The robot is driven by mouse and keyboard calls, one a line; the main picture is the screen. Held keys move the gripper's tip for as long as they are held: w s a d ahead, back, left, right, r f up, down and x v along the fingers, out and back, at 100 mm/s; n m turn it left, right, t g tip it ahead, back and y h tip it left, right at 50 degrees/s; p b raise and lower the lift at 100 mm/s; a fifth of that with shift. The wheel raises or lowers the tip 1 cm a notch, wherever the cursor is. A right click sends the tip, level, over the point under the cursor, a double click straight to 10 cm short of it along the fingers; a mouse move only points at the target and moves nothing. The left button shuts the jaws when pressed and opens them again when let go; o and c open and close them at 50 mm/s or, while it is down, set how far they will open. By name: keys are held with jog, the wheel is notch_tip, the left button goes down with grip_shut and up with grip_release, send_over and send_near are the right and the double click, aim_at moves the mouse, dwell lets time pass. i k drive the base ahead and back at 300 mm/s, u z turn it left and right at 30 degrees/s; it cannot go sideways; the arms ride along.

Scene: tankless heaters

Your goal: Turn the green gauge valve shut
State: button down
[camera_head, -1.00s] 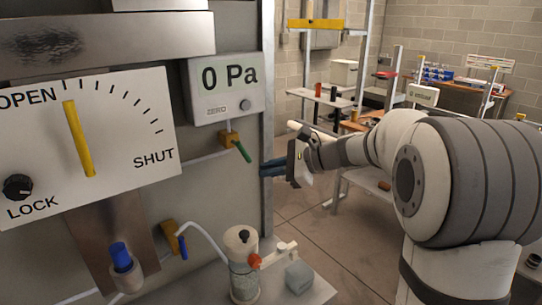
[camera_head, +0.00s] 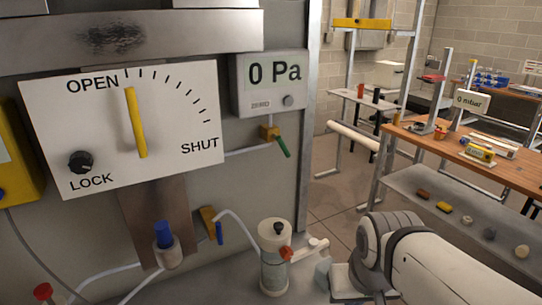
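The green gauge valve is a brass-coloured body (camera_head: 269,132) with a green lever handle (camera_head: 283,147), mounted below a gauge reading 0 Pa (camera_head: 270,84). The lever slants down and to the right from the body. A pale tube runs to the valve from the left. My arm (camera_head: 430,262) is at the lower right, with its wrist end low near the bench, below and to the right of the valve and well apart from it. My gripper's fingers do not show.
A panel marked OPEN and SHUT has a yellow pointer (camera_head: 136,122) near OPEN and a black LOCK knob (camera_head: 80,162). A blue-handled valve (camera_head: 209,223) is below. Space in front of the green lever looks clear.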

aim_at(278, 138)
jog(key=u, duration=1.25)
jog(key=k, duration=1.05)
jog(key=z, duration=1.3)
jog(key=i, duration=1)
jog(key=z, duration=0.1)
